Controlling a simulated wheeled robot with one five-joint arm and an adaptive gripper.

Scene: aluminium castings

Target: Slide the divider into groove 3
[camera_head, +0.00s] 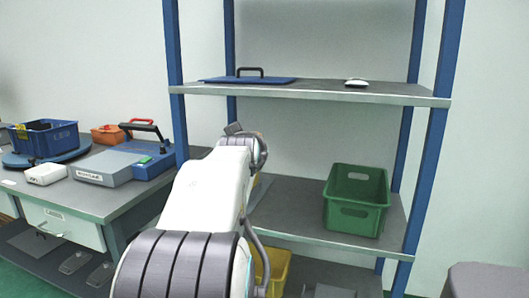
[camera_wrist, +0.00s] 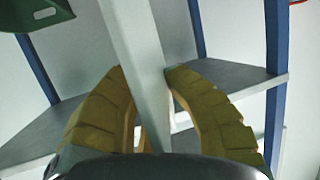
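In the wrist view, my gripper (camera_wrist: 144,72) has two yellow ribbed fingers closed against both sides of a long, pale grey plate. The plate looks like the divider (camera_wrist: 132,38). It runs from the top edge down between the fingers, and its lower end is hidden. In the head view, my own arm hides the fingers and the divider. My wrist is in front of the rack, between the upper and middle shelves. No numbered groove can be made out in either view.
The rack's middle shelf (camera_head: 292,222) bears a green crate (camera_head: 357,197), right of my arm. The upper shelf (camera_head: 330,92) bears a blue panel (camera_head: 245,80) with a handle. A yellow bin (camera_head: 277,268) stands low. The left workbench (camera_head: 110,198) holds a blue crate (camera_head: 45,138).

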